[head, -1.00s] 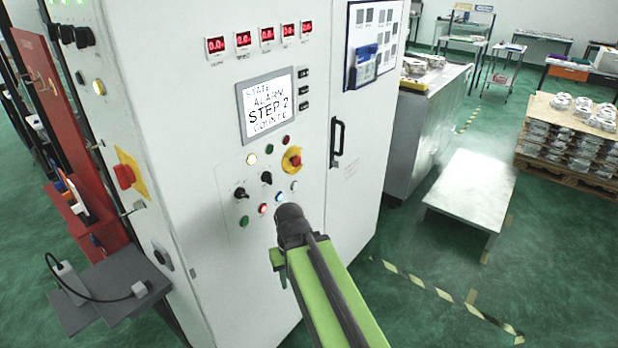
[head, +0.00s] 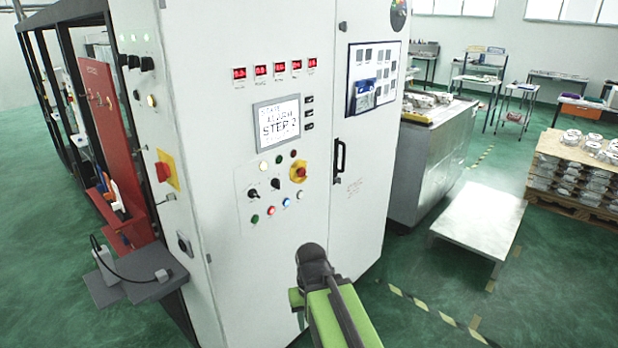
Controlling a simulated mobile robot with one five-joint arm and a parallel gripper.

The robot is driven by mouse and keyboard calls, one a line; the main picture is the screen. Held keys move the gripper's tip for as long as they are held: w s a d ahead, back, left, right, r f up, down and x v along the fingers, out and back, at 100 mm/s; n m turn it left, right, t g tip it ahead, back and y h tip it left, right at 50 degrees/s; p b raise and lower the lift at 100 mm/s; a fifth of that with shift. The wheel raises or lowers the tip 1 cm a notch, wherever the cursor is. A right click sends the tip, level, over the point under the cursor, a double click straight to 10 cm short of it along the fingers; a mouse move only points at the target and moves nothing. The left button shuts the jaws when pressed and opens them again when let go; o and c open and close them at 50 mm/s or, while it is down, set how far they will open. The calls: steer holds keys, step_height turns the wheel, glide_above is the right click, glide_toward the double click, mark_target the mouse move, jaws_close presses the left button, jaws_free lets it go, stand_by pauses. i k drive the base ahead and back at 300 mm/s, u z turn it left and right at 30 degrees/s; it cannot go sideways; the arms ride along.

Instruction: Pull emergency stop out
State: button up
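A red emergency stop button on a yellow round plate (head: 299,172) sits on the front panel of the white cabinet, right of the small knobs and lamps. A second red emergency stop on a yellow plate (head: 164,171) sits on the cabinet's narrow left side. My green arm with a dark end reaches up from the bottom, below the front panel's buttons. My gripper's fingers are hidden behind the arm's dark end, so their opening does not show. Both stops are in plain view. I cannot tell whether either is pressed in.
The cabinet screen (head: 278,122) shows alarm text and STEP 2. A black door handle (head: 340,157) stands right of the front stop. A grey shelf (head: 140,285) juts out at lower left. A low white table (head: 480,215) stands on the right, with green floor in front of it.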

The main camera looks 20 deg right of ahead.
mark_target(301, 172)
steer(key=u, duration=1)
steer(key=i, duration=0.75)
steer(key=z, duration=0.35)
